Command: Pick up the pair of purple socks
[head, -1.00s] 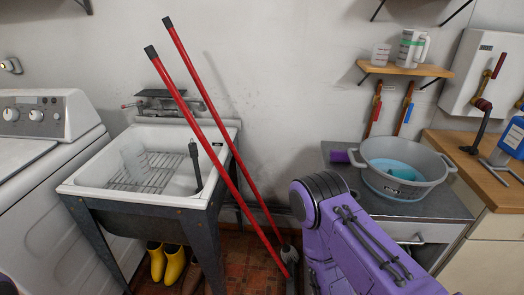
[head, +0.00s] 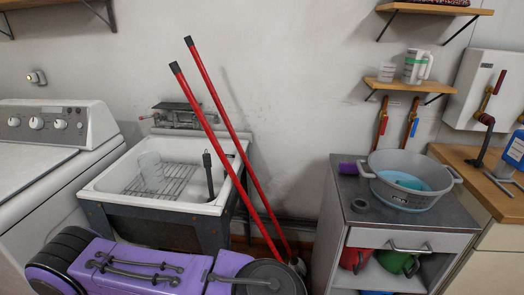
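A small purple bundle (head: 348,168), which looks like the pair of purple socks, lies on the grey cabinet top (head: 345,200). It is at the back left of the cabinet top, just left of the grey round tub (head: 408,197). It is too small to make out two separate socks. Neither of my grippers shows in the head view. Purple links of one of my arms cross the lower left of the view, in front of the sink, well away from the purple bundle.
A white utility sink (head: 150,204) holds a wire rack and a clear cup. Two red-handled poles (head: 222,145) lean across its right side. A wooden shelf (head: 410,86) with jugs hangs above the tub. Below, an open cabinet shelf holds red and green items (head: 398,262).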

